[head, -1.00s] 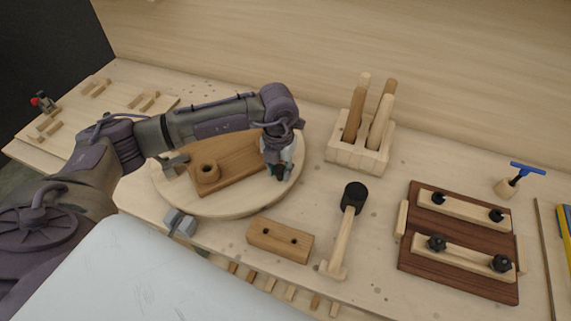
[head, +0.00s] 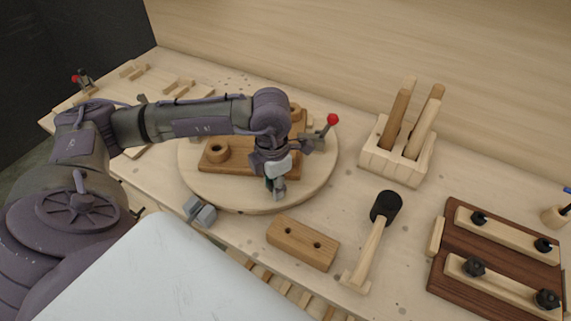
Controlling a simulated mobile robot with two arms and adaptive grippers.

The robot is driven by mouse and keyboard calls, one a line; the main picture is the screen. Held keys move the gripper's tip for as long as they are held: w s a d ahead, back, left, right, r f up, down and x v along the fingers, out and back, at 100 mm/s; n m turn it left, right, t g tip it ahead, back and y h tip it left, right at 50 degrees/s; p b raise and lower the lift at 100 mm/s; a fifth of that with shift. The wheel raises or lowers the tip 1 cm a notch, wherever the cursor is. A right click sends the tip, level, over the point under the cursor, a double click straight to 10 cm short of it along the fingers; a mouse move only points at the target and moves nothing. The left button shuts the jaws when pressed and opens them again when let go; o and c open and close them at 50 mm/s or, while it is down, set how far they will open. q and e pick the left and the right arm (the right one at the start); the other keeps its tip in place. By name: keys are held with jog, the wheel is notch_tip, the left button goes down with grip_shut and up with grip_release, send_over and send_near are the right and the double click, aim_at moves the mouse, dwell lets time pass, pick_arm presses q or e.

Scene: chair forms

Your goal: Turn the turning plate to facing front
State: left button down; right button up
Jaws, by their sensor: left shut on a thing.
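The turning plate (head: 325,172) is a round, pale wooden disc on the workbench, left of centre in the head view. A brown wooden board (head: 235,167) with a round holed boss (head: 216,152) lies on it, partly covered by my left arm. My left gripper (head: 277,187) points down over the near right part of the plate, by the board's right end. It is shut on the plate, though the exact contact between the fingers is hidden. A grey clamp with a red knob (head: 332,119) stands at the plate's right side. My right gripper is not in view.
A grey metal block (head: 199,210) sits at the plate's near left edge. A two-hole wooden block (head: 303,243) and a mallet (head: 385,208) lie in front and to the right. A wooden holder (head: 398,155) with handles stands behind. A dark board (head: 440,272) is at the right.

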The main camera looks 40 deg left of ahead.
aim_at(243, 197)
pick_arm(q)
jog(key=s+a+m+b, duration=0.2)
jog(key=s+a+b, duration=0.1)
jog(key=shift+f, duration=0.2)
jog(key=shift+s+a+r+m+b, duration=0.1)
jog(key=shift+s+a+m+b, duration=0.35)
jog(key=shift+a+m+b, duration=0.25)
jog(key=shift+s+a+r+m+b, duration=0.1)
jog(key=shift+s+a+m+b, duration=0.35)
jog(key=shift+a+m+b, duration=0.2)
jog(key=c, duration=0.8)
grip_release()
jog(key=shift+r, duration=0.2)
notch_tip(243, 197, up, 12)
jog(key=shift+f, duration=0.15)
